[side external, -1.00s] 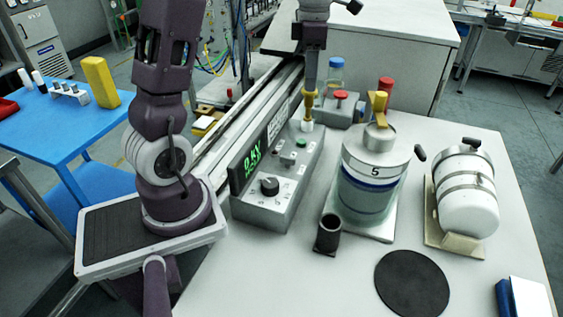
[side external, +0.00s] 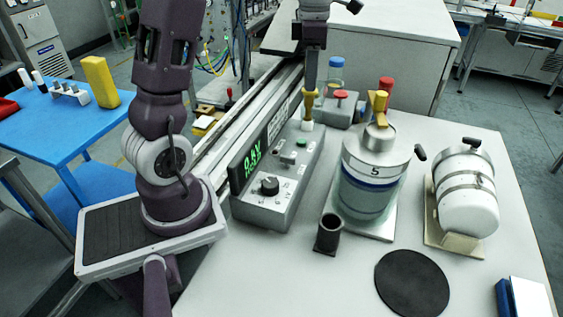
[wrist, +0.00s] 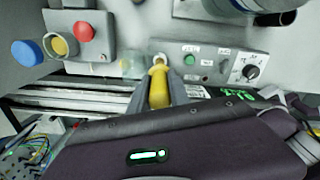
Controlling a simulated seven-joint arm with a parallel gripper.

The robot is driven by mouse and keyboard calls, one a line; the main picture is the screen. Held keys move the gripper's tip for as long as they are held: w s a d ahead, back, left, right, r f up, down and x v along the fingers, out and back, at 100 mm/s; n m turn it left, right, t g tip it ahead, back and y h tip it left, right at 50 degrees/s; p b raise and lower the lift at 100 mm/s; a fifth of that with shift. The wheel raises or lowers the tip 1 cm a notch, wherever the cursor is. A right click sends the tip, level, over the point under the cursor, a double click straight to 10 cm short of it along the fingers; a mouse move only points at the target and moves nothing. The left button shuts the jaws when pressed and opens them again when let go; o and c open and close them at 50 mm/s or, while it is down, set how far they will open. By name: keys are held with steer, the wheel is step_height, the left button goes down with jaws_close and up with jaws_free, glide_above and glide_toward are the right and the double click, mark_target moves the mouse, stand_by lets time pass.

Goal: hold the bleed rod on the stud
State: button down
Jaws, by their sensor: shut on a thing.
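The yellow bleed rod (side external: 309,104) stands about upright at the back end of the grey control box. It also shows in the wrist view (wrist: 159,87), between my two fingers. My gripper (side external: 310,90) is shut on its upper part. The rod's lower end meets a small pale stud (side external: 306,126) on the box. In the wrist view the rod tip lies at the pale, ring-like stud (wrist: 158,59) and seems to touch it, though exact contact is too small to tell.
The grey control box (side external: 262,208) has a green-lit display (side external: 252,160), a black knob and a green button. A jar marked 5 (side external: 372,178) stands to its right. A red-button box (side external: 341,106) is close behind the rod. A white cylinder (side external: 470,205) lies further right.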

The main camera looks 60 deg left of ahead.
steer(key=shift+r, duration=3.5)
steer(key=shift+w, duration=0.1)
steer(key=w+d+f+m, duration=0.3)
steer(key=w+d+m, duration=0.3)
steer(key=m, duration=0.9)
steer(key=w+d+f+m, duration=0.3)
steer(key=w+d+m, duration=0.3)
steer(key=m, duration=0.9)
steer(key=shift+w+d+f+m, duration=0.15)
steer(key=shift+d+f+m, duration=0.15)
steer(key=shift+d, duration=0.75)
